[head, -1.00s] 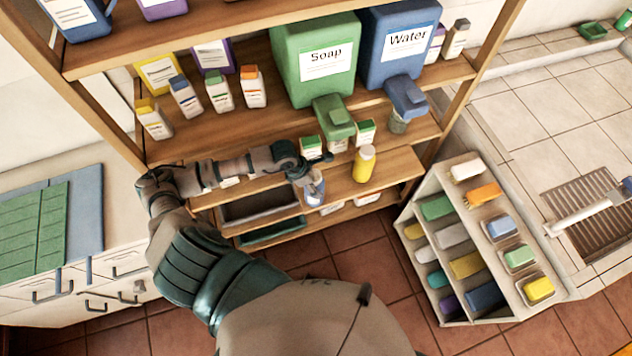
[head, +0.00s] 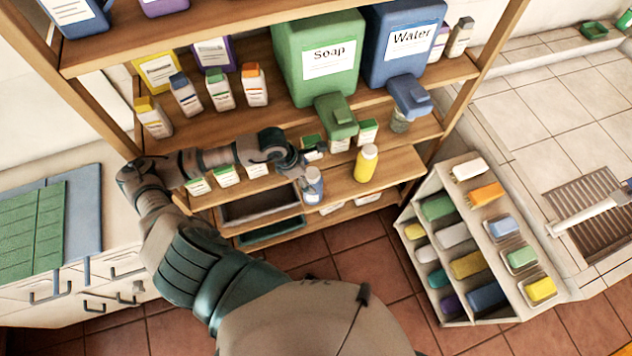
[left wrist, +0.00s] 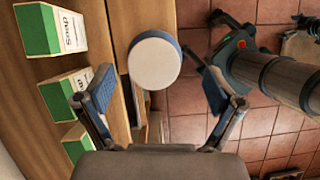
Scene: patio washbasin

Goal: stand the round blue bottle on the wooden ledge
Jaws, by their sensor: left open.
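The round blue bottle (head: 313,187) stands upright, as far as I can tell, at the front edge of the wooden ledge (head: 400,166). It has a pale top and a white label. In the left wrist view I see its round white top with a blue rim (left wrist: 155,62) from above. My left gripper (head: 308,162) is just above the bottle, and its open fingers (left wrist: 160,80) are apart on either side of the top without touching it. The bottle's base is partly unclear. My right gripper is not in view.
A yellow bottle (head: 365,163) stands on the ledge to the right. Green-topped soap boxes (head: 226,175) stand behind my left forearm. The green Soap dispenser (head: 318,60) and blue Water dispenser (head: 405,45) overhang the shelf above. A grey tray (head: 260,207) lies below.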

